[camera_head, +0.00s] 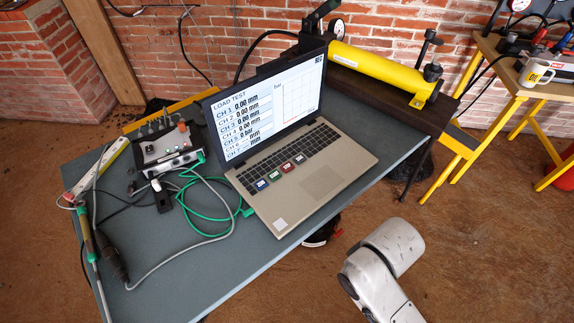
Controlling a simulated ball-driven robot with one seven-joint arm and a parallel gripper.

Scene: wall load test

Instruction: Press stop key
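An open laptop (320,178) stands on the grey table, its screen (262,108) showing "LOAD TEST", a list of channels and an empty graph marked "bar". A row of coloured keys lies along the front of its keyboard: a blue key (261,184), a green key (275,175), a red key (287,167) and a dark bluish key (299,159). Their labels are too small to read, so I cannot tell which is marked stop. My light grey arm shows at the lower right, apart from the laptop. My gripper is not in view.
A measuring box (168,149) with green and grey cables sits left of the laptop on the table (160,230). A yellow hydraulic pump (380,70) lies behind it to the right. A yellow trestle table with a mug (536,72) stands at right. Space above the keyboard is clear.

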